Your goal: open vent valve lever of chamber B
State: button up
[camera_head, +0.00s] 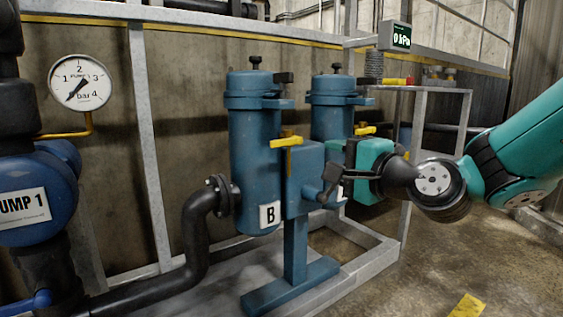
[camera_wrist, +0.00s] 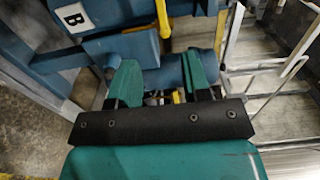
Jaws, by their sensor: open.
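Chamber B (camera_head: 255,165) is the left blue cylinder, with a white B label (camera_head: 269,215) low on its side. The B label also shows at the top left of the wrist view (camera_wrist: 75,17). A yellow lever (camera_head: 286,142) lies roughly level on the blue block beside chamber B. A yellow lever arm (camera_wrist: 163,18) shows beyond my fingers in the wrist view. I cannot tell which lever is the vent valve's. My gripper (camera_head: 338,160) is right of the block; its two teal fingers are apart in the wrist view (camera_wrist: 162,80), with no lever visibly held between them.
A second blue cylinder (camera_head: 332,108) stands behind, with another yellow lever (camera_head: 365,130) near my gripper. A black handle (camera_head: 331,178) juts from the block. A grey rail frame (camera_head: 400,225) and a black pipe (camera_head: 193,250) surround the unit. The right floor is open.

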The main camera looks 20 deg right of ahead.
aim_at(282, 143)
jog(key=p+x, duration=1)
jog(key=x, duration=0.7)
jog(key=shift+w+p, duration=0.1)
jog(key=shift+p, duration=0.25)
